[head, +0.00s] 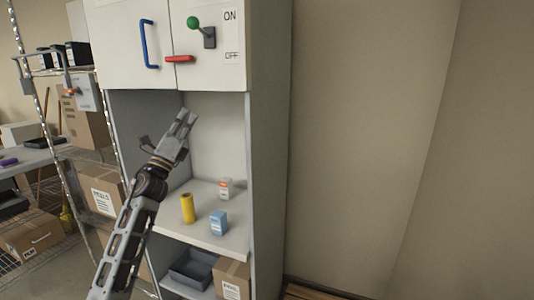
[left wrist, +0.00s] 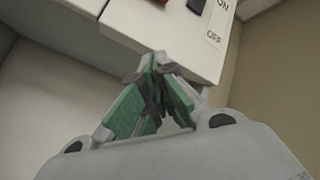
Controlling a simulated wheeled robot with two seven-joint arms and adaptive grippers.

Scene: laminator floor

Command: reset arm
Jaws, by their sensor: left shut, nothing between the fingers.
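My left gripper (head: 185,122) is raised in front of the open middle bay of a white and grey cabinet (head: 268,120). Its fingers point up and to the right, below the cabinet doors. In the left wrist view the green-padded fingers (left wrist: 153,62) meet at the tips, with nothing held. A red handle (head: 180,59) lies level at the door's lower edge. My right gripper is in neither view.
On the middle shelf (head: 222,247) stand a yellow cylinder (head: 187,208), a blue box (head: 219,222) and a small white and orange container (head: 225,188). A blue door handle (head: 148,45) juts out above. A wire rack with cardboard boxes (head: 103,194) stands left. The right side is bare wall.

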